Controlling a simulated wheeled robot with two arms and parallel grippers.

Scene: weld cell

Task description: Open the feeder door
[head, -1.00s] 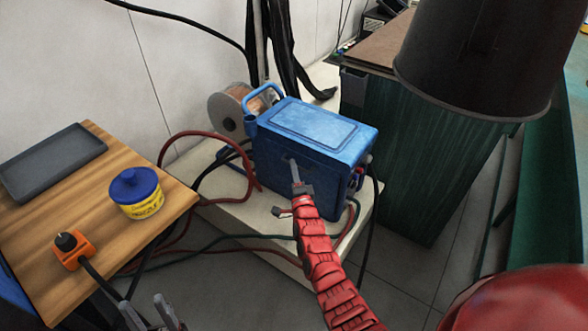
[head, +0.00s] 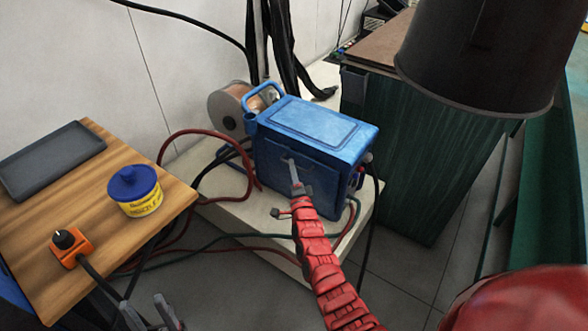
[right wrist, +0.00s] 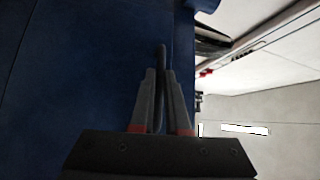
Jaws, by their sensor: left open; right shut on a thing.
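The wire feeder (head: 318,122) is a blue box with a handle on top, standing on a pale platform. Its door (head: 270,160) is the blue panel on the side facing me, and an edge line shows along its top. I cannot tell whether it stands slightly ajar. My right gripper (head: 291,164) is at this panel. In the right wrist view my right gripper (right wrist: 159,75) is shut on a dark, narrow door handle (right wrist: 161,52) against the blue surface. My left gripper (head: 150,311) is open and empty at the bottom left, low beside the wooden table.
A wooden table (head: 150,235) at left holds a grey tray (head: 50,158), a blue-lidded yellow tub (head: 135,192) and an orange device (head: 71,248). A wire spool (head: 228,108) sits behind the feeder. Red and dark cables cross the platform (head: 225,205). A green curtain (head: 400,165) hangs right.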

